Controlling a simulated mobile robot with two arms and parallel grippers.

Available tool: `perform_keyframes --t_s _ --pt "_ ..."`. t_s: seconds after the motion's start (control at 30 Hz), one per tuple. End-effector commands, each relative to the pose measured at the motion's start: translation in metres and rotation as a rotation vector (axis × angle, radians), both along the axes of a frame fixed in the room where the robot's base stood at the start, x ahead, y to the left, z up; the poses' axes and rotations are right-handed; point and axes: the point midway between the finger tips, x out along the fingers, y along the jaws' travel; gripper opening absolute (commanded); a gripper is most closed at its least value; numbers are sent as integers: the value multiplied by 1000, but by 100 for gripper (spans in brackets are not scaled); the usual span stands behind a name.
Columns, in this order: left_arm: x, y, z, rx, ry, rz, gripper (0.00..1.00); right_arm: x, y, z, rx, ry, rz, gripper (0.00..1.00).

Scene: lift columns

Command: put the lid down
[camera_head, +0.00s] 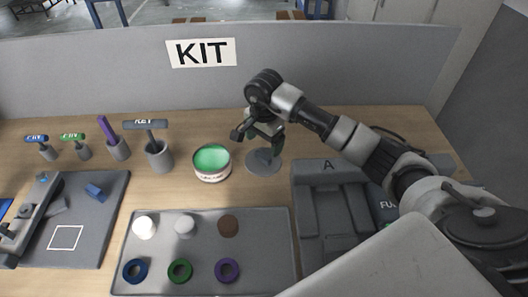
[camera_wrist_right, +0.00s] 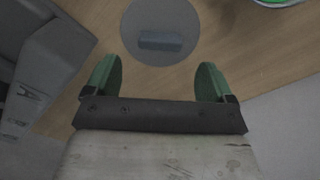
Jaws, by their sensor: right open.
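The lid (camera_head: 264,162) is a grey round disc lying flat on the wooden table, right of the open tin. In the right wrist view the lid (camera_wrist_right: 160,52) shows at the top, with a dark bar-shaped handle (camera_wrist_right: 161,40) across it. The tin (camera_head: 212,174) is round and pale with a green inside, and no lid is on it. My right gripper (camera_head: 266,134) is above the lid. In the right wrist view its green fingers (camera_wrist_right: 158,80) are spread with nothing between them. My left gripper is not in view.
A grey tray (camera_head: 262,246) with discs and coloured rings lies in front. A grey case marked A (camera_head: 304,170) stands to the right. Holders with upright tools stand at the left. A grey partition with a KIT sign (camera_head: 202,53) closes the back.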

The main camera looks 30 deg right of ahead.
Motion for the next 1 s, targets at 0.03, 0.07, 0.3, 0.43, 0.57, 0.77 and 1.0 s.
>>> perform_keyframes --t_s 0.03,0.07,0.3,0.43,0.57,0.77,1.0 --pt "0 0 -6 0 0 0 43 2 -1 10 -2 -7 1 84" --pt "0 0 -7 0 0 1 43 1 0 17 -1 -6 0 84" --pt "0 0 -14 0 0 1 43 1 0 57 0 -3 1 84" --pt "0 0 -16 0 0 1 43 0 0 67 -1 0 -1 84" --pt "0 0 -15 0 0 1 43 0 0 70 0 1 -1 84" --pt "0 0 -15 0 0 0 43 0 0 69 1 1 -1 84" --pt "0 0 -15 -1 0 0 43 0 0 69 1 1 0 84"
